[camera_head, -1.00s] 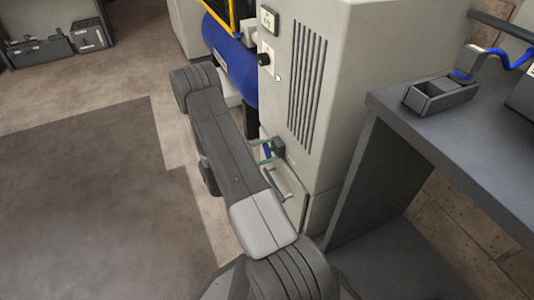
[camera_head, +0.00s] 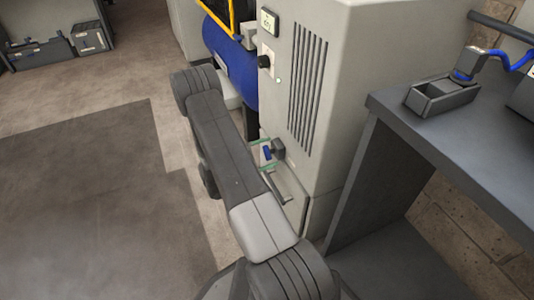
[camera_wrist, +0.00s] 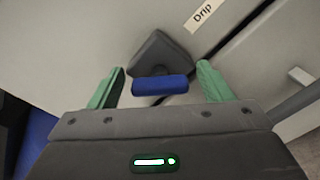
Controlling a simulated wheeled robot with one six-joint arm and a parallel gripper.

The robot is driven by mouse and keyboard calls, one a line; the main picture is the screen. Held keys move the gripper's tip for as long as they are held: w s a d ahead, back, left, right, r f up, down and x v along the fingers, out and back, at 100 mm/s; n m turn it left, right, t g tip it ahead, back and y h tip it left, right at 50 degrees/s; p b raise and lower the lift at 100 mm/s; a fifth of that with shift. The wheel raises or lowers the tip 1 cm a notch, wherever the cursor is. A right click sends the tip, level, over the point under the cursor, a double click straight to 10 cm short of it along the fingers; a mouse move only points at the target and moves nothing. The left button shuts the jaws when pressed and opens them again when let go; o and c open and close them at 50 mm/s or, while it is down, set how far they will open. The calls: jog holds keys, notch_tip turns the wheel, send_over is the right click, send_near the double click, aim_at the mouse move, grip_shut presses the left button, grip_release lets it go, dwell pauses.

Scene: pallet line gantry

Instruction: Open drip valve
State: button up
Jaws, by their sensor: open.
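The drip valve has a dark grey body (camera_wrist: 160,54) and a blue handle (camera_wrist: 160,85). It sits on the cabinet's pale face, beside a label reading "Drip" (camera_wrist: 203,12). In the wrist view the blue handle lies crosswise between the green fingers of my gripper (camera_wrist: 160,68), with a gap on each side. My gripper is open and holds nothing. In the head view the grey valve body (camera_head: 277,147) and blue handle (camera_head: 267,154) show low on the cabinet, just right of my arm, which hides most of my gripper.
The pale cabinet (camera_head: 340,80) has a vent, a black knob (camera_head: 264,61) and a bar handle (camera_head: 273,188) below the valve. A blue tank (camera_head: 230,60) is behind my arm. A grey bench (camera_head: 450,140) with a small open box (camera_head: 440,97) stands right.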

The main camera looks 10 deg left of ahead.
jog(key=p+v, duration=0.3)
jog(key=v, duration=1)
jog(key=shift+s+a, duration=0.25)
jog(key=shift+a, duration=0.05)
jog(key=b+x, duration=0.3)
jog(key=x, duration=1)
jog(key=shift+w+d, duration=0.3)
jog(key=shift+d, duration=0.05)
